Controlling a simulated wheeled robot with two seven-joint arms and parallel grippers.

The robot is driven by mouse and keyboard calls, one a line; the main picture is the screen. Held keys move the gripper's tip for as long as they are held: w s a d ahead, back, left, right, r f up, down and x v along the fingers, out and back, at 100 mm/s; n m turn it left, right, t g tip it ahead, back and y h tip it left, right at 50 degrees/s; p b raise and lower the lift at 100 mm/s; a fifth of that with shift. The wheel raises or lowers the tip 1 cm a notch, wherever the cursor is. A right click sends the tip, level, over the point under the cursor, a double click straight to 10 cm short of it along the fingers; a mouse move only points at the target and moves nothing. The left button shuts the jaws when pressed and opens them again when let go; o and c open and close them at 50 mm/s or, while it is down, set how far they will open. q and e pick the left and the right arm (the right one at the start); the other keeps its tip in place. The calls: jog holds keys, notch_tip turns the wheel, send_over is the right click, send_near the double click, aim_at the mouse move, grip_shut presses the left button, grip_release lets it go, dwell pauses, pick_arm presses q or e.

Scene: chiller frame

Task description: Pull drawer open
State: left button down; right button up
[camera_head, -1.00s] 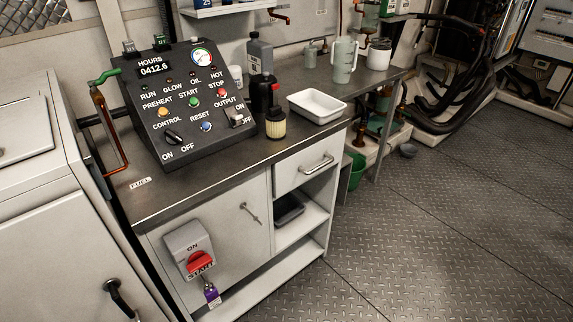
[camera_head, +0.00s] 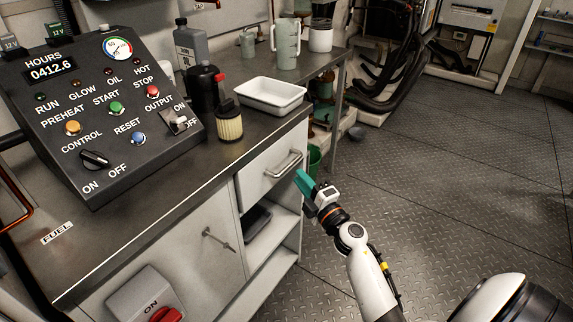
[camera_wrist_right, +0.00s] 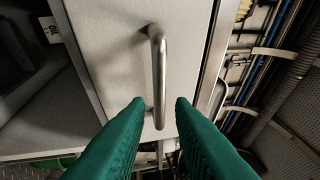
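The drawer (camera_head: 258,184) is a white front under the right end of the dark countertop, and it looks shut. Its metal bar handle (camera_head: 284,164) also shows in the right wrist view (camera_wrist_right: 157,75), where it runs away from the camera along the drawer front. My right gripper (camera_head: 302,180), with green fingers, is beside the handle in the head view. In the right wrist view its fingertips (camera_wrist_right: 158,102) are apart, with the handle between or just beyond them. I cannot tell whether they touch it. My left gripper is not in view.
On the countertop (camera_head: 215,165) stand a white tray (camera_head: 272,104), a filter (camera_head: 229,126), dark bottles (camera_head: 205,88) and a control panel (camera_head: 100,110). An open shelf (camera_head: 270,238) lies below the drawer. The patterned metal floor (camera_head: 450,180) on the right is clear.

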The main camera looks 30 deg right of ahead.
aim_at(289, 165)
jog(key=w, duration=0.4)
jog(key=w+r, duration=0.1)
jog(key=w, duration=0.1)
jog(key=shift+w, duration=0.3)
grip_shut()
